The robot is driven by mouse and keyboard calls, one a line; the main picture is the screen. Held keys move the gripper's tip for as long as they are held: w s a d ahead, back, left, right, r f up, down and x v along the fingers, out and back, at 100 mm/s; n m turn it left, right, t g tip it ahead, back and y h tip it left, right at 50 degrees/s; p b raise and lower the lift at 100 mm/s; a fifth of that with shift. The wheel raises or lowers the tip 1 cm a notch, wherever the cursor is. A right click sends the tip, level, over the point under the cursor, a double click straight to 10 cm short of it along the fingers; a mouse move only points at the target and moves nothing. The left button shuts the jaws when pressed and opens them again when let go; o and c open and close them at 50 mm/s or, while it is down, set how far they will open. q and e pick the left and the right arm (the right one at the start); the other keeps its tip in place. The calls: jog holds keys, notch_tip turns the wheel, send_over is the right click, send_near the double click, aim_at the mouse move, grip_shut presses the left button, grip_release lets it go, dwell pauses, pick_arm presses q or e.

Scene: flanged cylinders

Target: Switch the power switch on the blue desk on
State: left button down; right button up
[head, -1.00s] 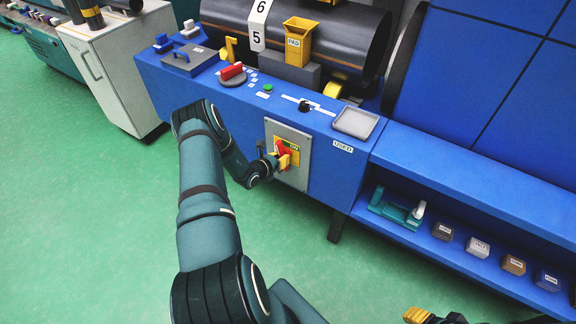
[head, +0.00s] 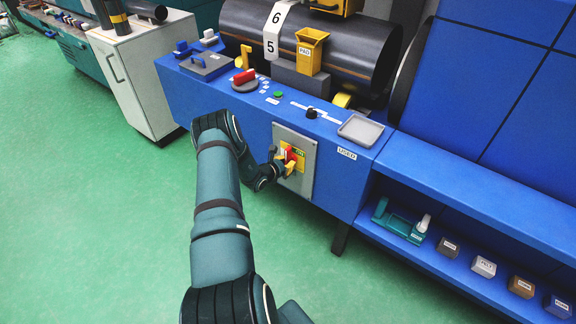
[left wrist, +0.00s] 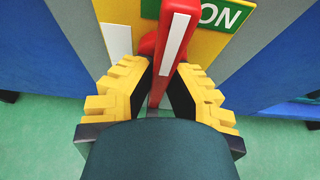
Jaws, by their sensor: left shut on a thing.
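The power switch is a red handle (head: 291,154) on a yellow plate, set in a grey panel (head: 308,146) on the front of the blue desk (head: 345,187). My left gripper (head: 287,166) is at the panel, shut on the handle. In the left wrist view, the red handle (left wrist: 174,52), with a white stripe, stands nearly upright between the yellow fingers of my left gripper (left wrist: 160,78). A green ON label (left wrist: 222,14) lies to the right of the handle's upper part. The handle's lower end is hidden by the gripper. My right gripper is not in view.
The desk top carries a red-handled control (head: 245,78), a yellow PAD bin (head: 312,50), a grey tray (head: 361,130) and a large dark cylinder (head: 350,45). A blue shelf with small blocks is at right. A white cabinet (head: 135,70) stands at left. Green floor is clear in front.

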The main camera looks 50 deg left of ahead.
pick_arm(q)
jog(key=shift+w+r, duration=0.15)
jog(key=c, duration=0.9)
grip_release()
jog(key=shift+c, duration=0.2)
jog(key=shift+s, duration=0.3)
jog(key=v, duration=1.1)
jog(key=shift+s, duration=0.2)
jog(key=shift+d+r, duration=0.15)
